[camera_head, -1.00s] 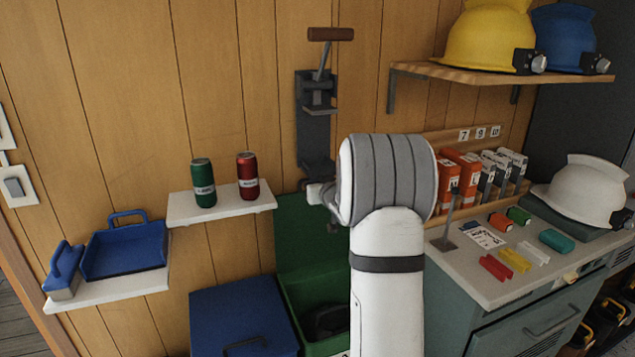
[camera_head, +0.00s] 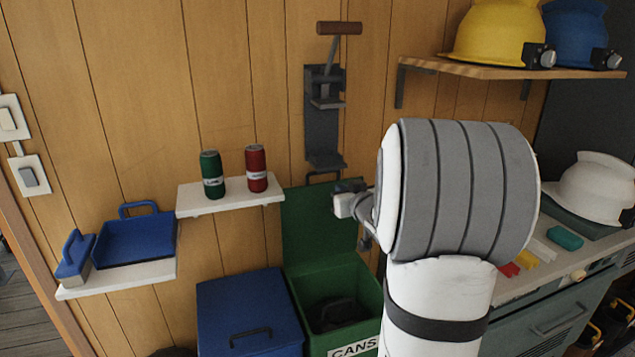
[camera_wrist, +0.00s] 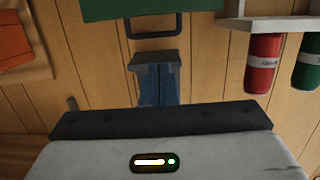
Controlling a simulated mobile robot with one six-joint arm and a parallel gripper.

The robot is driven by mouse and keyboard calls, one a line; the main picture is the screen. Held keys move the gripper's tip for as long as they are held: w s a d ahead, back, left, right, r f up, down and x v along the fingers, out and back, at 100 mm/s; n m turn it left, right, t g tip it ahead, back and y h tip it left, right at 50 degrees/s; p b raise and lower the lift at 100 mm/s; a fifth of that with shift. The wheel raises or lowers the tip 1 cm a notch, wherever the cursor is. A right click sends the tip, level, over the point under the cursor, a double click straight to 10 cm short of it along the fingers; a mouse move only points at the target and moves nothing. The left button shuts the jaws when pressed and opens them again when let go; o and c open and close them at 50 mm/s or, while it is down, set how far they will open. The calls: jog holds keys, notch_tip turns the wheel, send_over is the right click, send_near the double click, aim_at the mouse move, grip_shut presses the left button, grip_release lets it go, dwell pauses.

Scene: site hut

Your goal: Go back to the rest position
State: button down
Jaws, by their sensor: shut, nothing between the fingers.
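My gripper (camera_head: 350,202) shows only in small part in the head view, left of my large grey-ringed arm joint and in front of the wall below the can crusher (camera_head: 322,115). The arm hides much of what lies behind it. In the wrist view my gripper (camera_wrist: 160,120) shows as a dark bar above a pale housing with a lit indicator. It is shut and holds nothing. The wrist picture is upside down, with the red can (camera_wrist: 263,65) and the green can (camera_wrist: 308,62) hanging from their shelf.
The green bin (camera_head: 340,285) marked CANS stands open with its lid up, beside a blue lidded bin (camera_head: 247,310). A small shelf (camera_head: 232,195) bears the cans. A lower shelf holds a blue dustpan (camera_head: 135,240) and brush (camera_head: 75,258). Helmets and a cabinet (camera_head: 545,310) are right.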

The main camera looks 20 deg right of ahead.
jog(key=s+a+f+g+p, duration=0.2)
jog(key=s+a+g, duration=0.4)
jog(key=s+a, duration=0.5)
jog(key=s+a+f+n+g+y+p, duration=0.1)
jog(key=s+a+f+g+p, duration=0.1)
jog(key=s+a+g, duration=0.5)
jog(key=s+a, duration=0.5)
jog(key=s, duration=0.5)
jog(key=shift+s+a+f+g+y, duration=0.15)
jog(key=shift+s+f+g+y, duration=0.1)
jog(key=shift+g+y, duration=0.05)
